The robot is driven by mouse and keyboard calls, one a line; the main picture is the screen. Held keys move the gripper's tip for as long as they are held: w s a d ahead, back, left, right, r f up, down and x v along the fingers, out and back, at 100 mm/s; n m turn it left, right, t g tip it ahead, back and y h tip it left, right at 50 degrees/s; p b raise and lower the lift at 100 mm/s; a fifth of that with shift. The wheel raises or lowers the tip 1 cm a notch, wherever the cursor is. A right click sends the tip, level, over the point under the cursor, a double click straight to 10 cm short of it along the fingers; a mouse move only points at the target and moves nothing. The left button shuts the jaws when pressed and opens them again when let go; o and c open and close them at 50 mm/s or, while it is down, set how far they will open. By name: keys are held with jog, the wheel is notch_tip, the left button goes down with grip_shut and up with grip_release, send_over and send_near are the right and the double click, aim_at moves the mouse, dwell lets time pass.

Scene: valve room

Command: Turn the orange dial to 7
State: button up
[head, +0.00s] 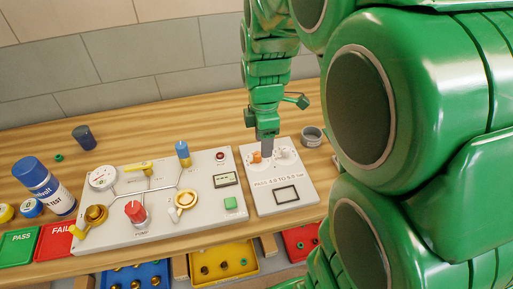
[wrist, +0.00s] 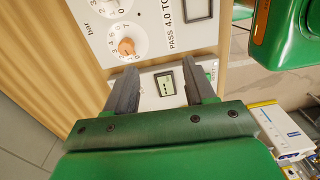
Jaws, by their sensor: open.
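The orange dial (wrist: 126,46) sits on a round white scale with printed numbers on a white panel (wrist: 165,55). It also shows in the head view (head: 256,156), on the right-hand panel (head: 262,190). The number that it points at is too small to tell. My gripper (wrist: 160,67) is open and empty, with its two fingers apart; the dial lies beyond the left fingertip in the wrist view, not between the fingers. In the head view my gripper (head: 267,147) hangs over the panel, close to the dial.
A pale knob (head: 282,153) stands beside the dial. A larger panel (head: 120,225) to the left carries a red knob (head: 134,211), a blue-handled valve (head: 183,152) and a small display (wrist: 165,84). A grey cup (head: 312,136) stands right of the panels. Bins (head: 222,262) lie below the table edge.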

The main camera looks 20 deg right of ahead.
aim_at(257, 154)
jog(key=w+f+n, duration=0.1)
jog(key=w, duration=0.1)
jog(key=w+f+n, duration=0.1)
jog(key=w+n, duration=0.2)
jog(key=w, duration=0.1)
jog(key=shift+f+n, duration=0.4)
jog(key=shift+f, duration=3.9)
grip_shut()
